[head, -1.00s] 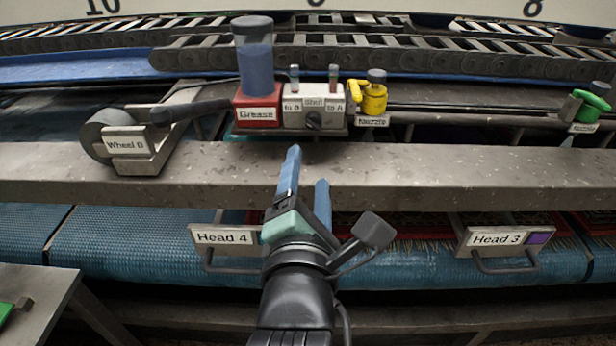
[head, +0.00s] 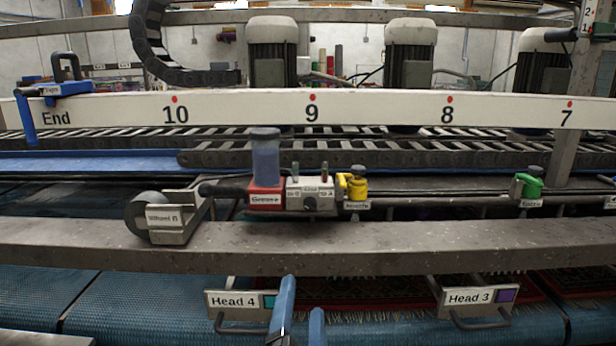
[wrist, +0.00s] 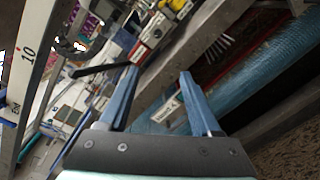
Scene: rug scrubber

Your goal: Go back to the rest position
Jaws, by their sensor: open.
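My gripper (head: 301,310) shows at the bottom middle of the head view, with only its blue fingers in frame. The fingers are apart and nothing is between them. In the wrist view my gripper (wrist: 160,85) is also open and empty, with the machine tilted behind it. In the head view the fingers appear below the metal beam (head: 330,248), between the Head 4 plate (head: 233,301) and the Head 3 plate (head: 470,297). I cannot tell how far they are from the beam.
A numbered white bar (head: 380,109) and motors (head: 410,55) stand farther back.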

